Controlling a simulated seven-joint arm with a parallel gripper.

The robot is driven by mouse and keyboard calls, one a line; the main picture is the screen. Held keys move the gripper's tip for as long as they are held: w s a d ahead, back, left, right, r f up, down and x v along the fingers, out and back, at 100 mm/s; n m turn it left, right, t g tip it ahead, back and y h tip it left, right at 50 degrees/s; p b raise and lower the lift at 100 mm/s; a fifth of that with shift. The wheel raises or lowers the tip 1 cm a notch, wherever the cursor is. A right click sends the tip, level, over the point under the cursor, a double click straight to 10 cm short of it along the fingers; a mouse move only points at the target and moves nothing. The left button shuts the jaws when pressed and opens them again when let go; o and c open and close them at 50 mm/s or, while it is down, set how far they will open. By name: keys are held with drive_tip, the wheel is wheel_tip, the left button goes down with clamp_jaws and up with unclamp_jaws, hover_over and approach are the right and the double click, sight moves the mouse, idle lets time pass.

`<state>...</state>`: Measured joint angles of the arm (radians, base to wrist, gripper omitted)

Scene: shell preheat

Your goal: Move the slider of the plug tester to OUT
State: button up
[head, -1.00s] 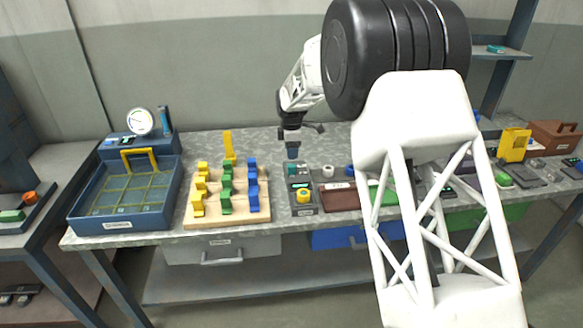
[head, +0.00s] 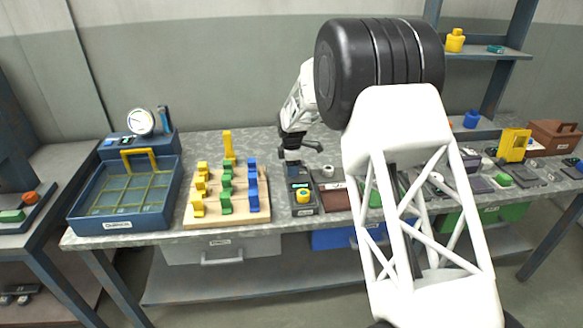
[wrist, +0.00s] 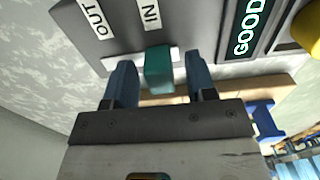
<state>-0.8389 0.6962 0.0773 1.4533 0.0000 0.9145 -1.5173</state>
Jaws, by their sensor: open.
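The plug tester (head: 305,208) is a dark grey box with a lit display and a yellow round part, on the bench right of the peg board. In the wrist view its grey face (wrist: 115,38) carries the labels OUT and IN, and a display reads GOOD. The teal slider knob (wrist: 159,70) sits in a pale slot, toward the end by IN. My gripper (wrist: 160,64) is open, one blue finger on each side of the knob, with gaps visible. In the head view my gripper (head: 293,174) is low over the tester's back part and hides the slider.
The wooden board (head: 230,218) with yellow, green and blue pieces stands close on the left. A blue tray (head: 120,226) with a gauge is farther left. A dark red block (head: 334,197) and small white rings are close on the right. My arm hides part of the bench.

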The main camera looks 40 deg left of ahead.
clamp_jaws()
drive_tip(key=shift+w+a, duration=1.7)
drive_tip(key=shift+a, duration=0.05)
unclamp_jaws()
wheel_tip(320, 180, up, 8)
drive_tip(key=shift+f, duration=0.1)
idle(0.6)
